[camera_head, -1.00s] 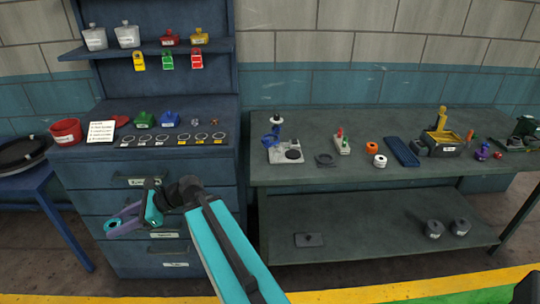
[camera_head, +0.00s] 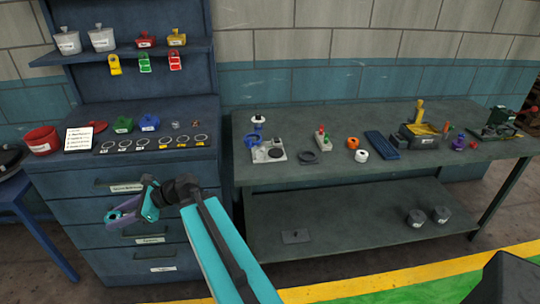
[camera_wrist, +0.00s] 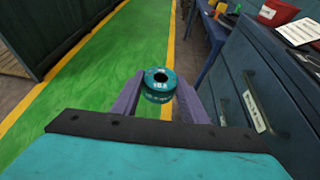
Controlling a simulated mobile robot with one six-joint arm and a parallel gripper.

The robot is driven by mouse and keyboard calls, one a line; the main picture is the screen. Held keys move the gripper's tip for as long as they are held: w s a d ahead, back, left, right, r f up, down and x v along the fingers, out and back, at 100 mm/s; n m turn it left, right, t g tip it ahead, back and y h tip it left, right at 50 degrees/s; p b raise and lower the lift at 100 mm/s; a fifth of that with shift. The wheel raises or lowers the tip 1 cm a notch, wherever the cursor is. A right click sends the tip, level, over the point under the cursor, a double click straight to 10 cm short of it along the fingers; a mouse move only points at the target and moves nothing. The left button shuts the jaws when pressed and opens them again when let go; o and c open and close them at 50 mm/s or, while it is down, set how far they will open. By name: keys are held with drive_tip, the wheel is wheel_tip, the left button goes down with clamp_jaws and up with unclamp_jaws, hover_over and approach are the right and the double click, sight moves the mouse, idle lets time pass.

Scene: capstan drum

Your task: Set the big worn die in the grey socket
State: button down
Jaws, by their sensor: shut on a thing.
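My gripper (camera_head: 113,214) is in front of the drawer chest, at the left in the head view. In the wrist view its purple fingers are shut on a dark teal round die (camera_wrist: 159,78) with a centre hole and a white label, too small to read surely. The die is held clear of the floor, its hole facing the wrist camera. In the head view the die is hardly visible.
The blue drawer chest (camera_head: 135,185) carries a red bin (camera_head: 41,140), a white card (camera_head: 78,139) and a row of rings. The workbench (camera_head: 345,172) holds a grey device (camera_head: 265,153), a blue tray (camera_head: 381,145) and small parts. Green floor is open in the wrist view.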

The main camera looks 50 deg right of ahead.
drive_tip(key=s+d+m+t+h+p, duration=0.1)
drive_tip(key=s+d+m+h+p, duration=0.15)
drive_tip(key=d, duration=0.85)
drive_tip(key=s+d+m+t+h+p, duration=0.2)
drive_tip(key=d+m+h, duration=0.2)
drive_tip(key=d, duration=0.7)
drive_tip(key=s+d+m+t+h+p, duration=0.1)
drive_tip(key=s+d+m+h+p, duration=0.15)
drive_tip(key=d, duration=0.85)
drive_tip(key=s+d+f+m+g+h+p, duration=0.1)
drive_tip(key=s+d+m+g+h+p, duration=0.3)
drive_tip(key=s+d, duration=2)
drive_tip(key=s+m+h, duration=0.2)
drive_tip(key=m+h, duration=0.3)
drive_tip(key=h, duration=0.1)
drive_tip(key=shift+s+d+f+p, duration=0.2)
drive_tip(key=shift+d+f+p, duration=0.1)
drive_tip(key=shift+d+p, duration=0.1)
drive_tip(key=shift+w, duration=0.15)
